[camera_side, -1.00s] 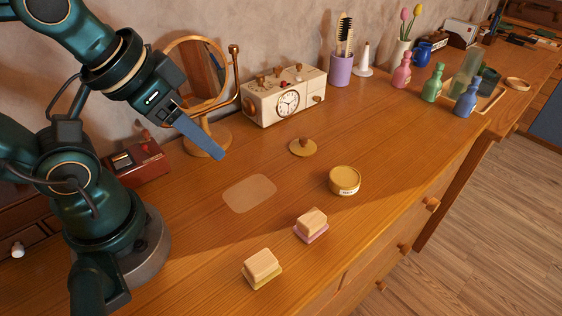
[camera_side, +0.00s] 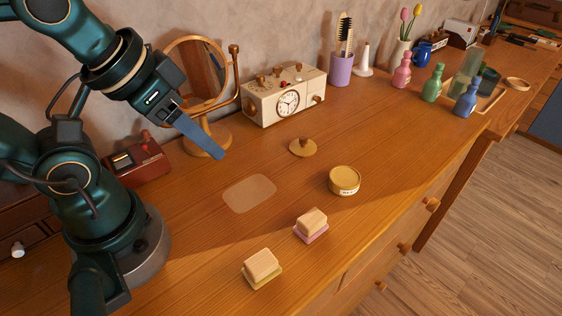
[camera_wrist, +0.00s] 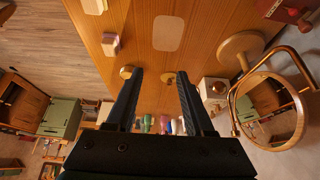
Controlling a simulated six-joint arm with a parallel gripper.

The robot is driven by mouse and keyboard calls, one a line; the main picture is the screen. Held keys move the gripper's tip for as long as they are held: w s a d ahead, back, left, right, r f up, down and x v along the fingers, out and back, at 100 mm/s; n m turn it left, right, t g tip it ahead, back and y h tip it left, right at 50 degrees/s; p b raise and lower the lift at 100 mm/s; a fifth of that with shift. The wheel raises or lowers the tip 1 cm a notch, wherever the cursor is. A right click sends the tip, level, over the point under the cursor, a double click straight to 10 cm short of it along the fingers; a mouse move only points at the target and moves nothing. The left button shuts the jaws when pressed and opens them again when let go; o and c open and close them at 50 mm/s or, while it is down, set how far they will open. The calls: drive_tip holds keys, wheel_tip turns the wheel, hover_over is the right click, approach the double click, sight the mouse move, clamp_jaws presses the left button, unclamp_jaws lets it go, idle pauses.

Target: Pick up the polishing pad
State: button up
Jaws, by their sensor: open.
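Two small blocks with wooden tops lie on the wooden desktop, and either could be the polishing pad: one has a pink base (camera_side: 311,224), the other a yellow-green base (camera_side: 262,267). In the wrist view they show at the top left, the pink-based block (camera_wrist: 111,44) below the other (camera_wrist: 94,5). My gripper (camera_side: 220,154) is raised above the desktop, left of and behind both blocks. In the wrist view my gripper (camera_wrist: 160,74) has its two fingers wide apart with nothing between them.
A mirror (camera_side: 197,75), clock box (camera_side: 285,97) and red box (camera_side: 137,163) line the wall. The desktop around the blocks is clear.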

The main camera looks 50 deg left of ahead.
drive_tip(key=o, duration=0.5)
drive_tip(key=n+g, duration=0.1)
drive_tip(key=g, duration=0.3)
hover_over(312, 218)
drive_tip(key=w+a, duration=0.1)
drive_tip(key=a, duration=0.2)
wheel_tip(312, 218, down, 5)
drive_tip(key=shift+m+g, duration=0.5)
drive_tip(key=shift+g, duration=0.3)
drive_tip(key=d+f, duration=0.2)
drive_tip(key=f, duration=0.1)
drive_tip(key=d+f, duration=0.1)
drive_tip(key=f, duration=0.1)
drive_tip(key=shift+s+f, duration=0.2)
drive_tip(key=shift+s, duration=0.2)
drive_tip(key=shift+f, duration=2.5)
